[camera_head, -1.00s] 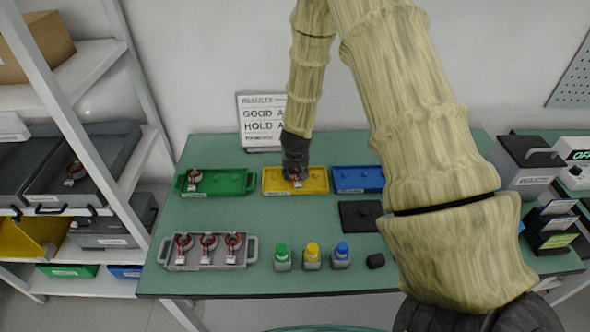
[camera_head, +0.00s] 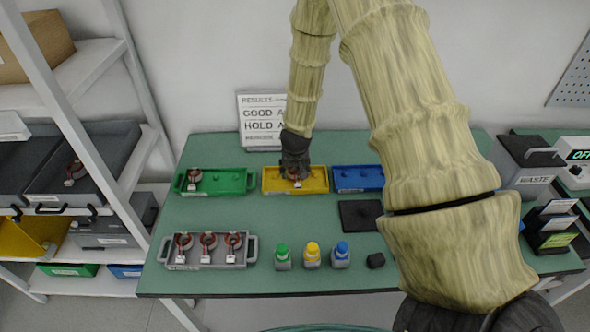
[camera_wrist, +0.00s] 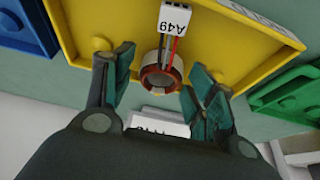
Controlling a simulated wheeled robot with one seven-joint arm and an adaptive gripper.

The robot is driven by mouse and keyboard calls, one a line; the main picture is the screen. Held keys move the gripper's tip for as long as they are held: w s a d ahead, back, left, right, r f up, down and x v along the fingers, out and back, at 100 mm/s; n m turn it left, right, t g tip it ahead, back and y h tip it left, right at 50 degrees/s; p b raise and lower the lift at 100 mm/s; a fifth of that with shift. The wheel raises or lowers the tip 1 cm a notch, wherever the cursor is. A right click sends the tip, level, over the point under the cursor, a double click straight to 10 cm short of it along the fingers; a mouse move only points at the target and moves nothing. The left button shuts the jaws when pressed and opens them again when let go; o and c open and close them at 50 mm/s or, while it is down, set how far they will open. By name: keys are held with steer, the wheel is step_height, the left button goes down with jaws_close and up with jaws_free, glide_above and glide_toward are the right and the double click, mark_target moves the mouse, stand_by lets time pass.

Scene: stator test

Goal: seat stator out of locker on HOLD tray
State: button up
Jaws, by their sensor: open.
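The yellow tray (camera_head: 318,186) lies on the green bench between the green tray and the blue tray. A stator (camera_wrist: 161,75), a copper and red ring with wires to a white connector tagged A49, sits in the yellow tray in the wrist view. It also shows in the head view (camera_head: 297,181), partly hidden by my gripper. My gripper (camera_wrist: 152,92) is open, with one finger on each side of the stator and a gap to both. In the head view, my gripper (camera_head: 295,168) points down over the yellow tray.
The green tray (camera_head: 230,181) holds one stator at its left end. The blue tray (camera_head: 350,180) is to the right. A grey carrier (camera_head: 215,262) holds three stators. Several capped bottles (camera_head: 312,257) and a dark plate (camera_head: 360,215) stand nearby. Another stator (camera_head: 74,172) lies in a shelf bin.

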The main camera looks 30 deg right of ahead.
steer(key=shift+r, duration=0.15)
steer(key=shift+r+p, duration=1.9)
steer(key=shift+r, duration=0.45)
steer(key=o, duration=0.6)
steer(key=shift+c, duration=0.2)
steer(key=shift+r, duration=0.1)
steer(key=v, duration=1.1)
steer(key=shift+s+r, duration=0.15)
steer(key=shift+r, duration=0.2)
steer(key=shift+a, duration=0.1)
